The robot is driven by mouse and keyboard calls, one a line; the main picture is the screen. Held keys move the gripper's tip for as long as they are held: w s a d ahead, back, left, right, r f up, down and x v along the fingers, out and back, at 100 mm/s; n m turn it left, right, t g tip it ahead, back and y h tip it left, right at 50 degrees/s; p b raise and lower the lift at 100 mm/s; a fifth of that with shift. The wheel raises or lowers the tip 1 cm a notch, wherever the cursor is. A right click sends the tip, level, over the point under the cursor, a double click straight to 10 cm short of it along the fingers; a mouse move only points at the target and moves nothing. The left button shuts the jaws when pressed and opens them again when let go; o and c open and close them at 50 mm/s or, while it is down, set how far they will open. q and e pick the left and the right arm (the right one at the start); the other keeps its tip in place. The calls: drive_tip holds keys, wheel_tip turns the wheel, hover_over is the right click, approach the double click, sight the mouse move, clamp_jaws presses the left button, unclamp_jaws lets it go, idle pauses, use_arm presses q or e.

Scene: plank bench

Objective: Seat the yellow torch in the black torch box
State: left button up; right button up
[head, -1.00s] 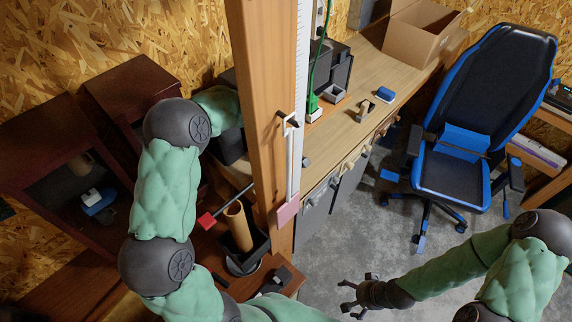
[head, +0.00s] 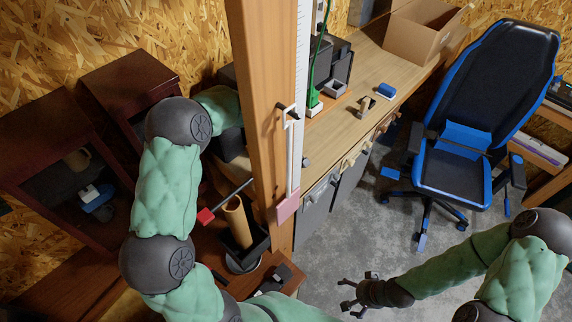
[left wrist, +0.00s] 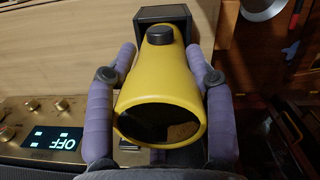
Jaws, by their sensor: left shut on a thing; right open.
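The yellow torch (left wrist: 160,82) fills the middle of the left wrist view, its wide dark lens end toward the camera and a dark button on top. My left gripper (left wrist: 160,55) is shut on it, one purple finger along each side. The black torch box (left wrist: 165,13) shows just beyond the torch's narrow end, which overlaps it in the picture; I cannot tell whether the end is inside. In the head view the wooden post hides my left gripper and the torch. My right gripper (head: 360,295) is open and empty, low over the floor.
The wooden post (head: 262,120) stands in front of the plank bench (head: 350,125). A cardboard box (head: 425,35) and a blue block (head: 386,90) are on the bench. A blue-black chair (head: 465,150) stands right.

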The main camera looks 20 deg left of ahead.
use_arm(q)
drive_tip(key=shift+f+b, duration=0.35)
drive_tip(key=shift+f, duration=0.2)
drive_tip(key=o, duration=1.6)
wheel_tip(320, 180, up, 10)
drive_tip(key=shift+r, duration=0.1)
